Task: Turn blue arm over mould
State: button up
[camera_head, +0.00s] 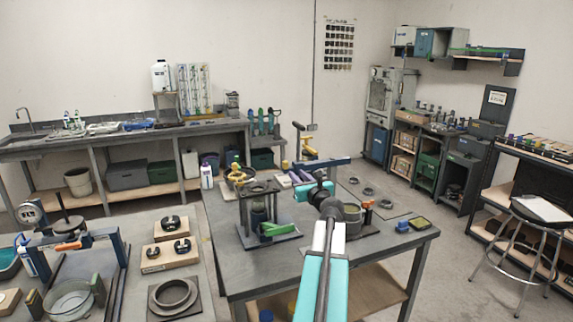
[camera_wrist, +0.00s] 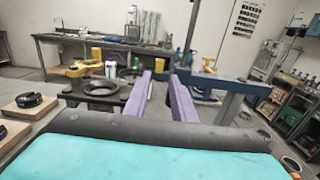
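A blue arm (camera_head: 327,164) lies level near the far edge of the centre table, by a dark upright post (camera_head: 298,137) with a yellow handle (camera_head: 310,152). In the wrist view the blue arm (camera_wrist: 238,85) runs to the right of my fingers, apart from them. A dark round mould-like dish (camera_head: 240,175) with yellow fittings stands left of the post; it shows at left in the wrist view (camera_wrist: 100,88). The blue arm is not over this dish. My gripper (camera_head: 289,178) has purple fingers, parallel with an empty gap between them (camera_wrist: 160,76). It points between dish and arm.
A stand with a green bar (camera_head: 278,229) is left of my arm. A grey cylinder (camera_head: 352,214) and orange-topped piece (camera_head: 367,205) stand right of it. A yellow-topped block (camera_head: 420,224) is near the table's right edge. A left bench holds rings and clamps.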

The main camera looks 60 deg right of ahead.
aim_at(286, 164)
jog(key=shift+p+x, duration=1.5)
jog(key=shift+x, duration=5.25)
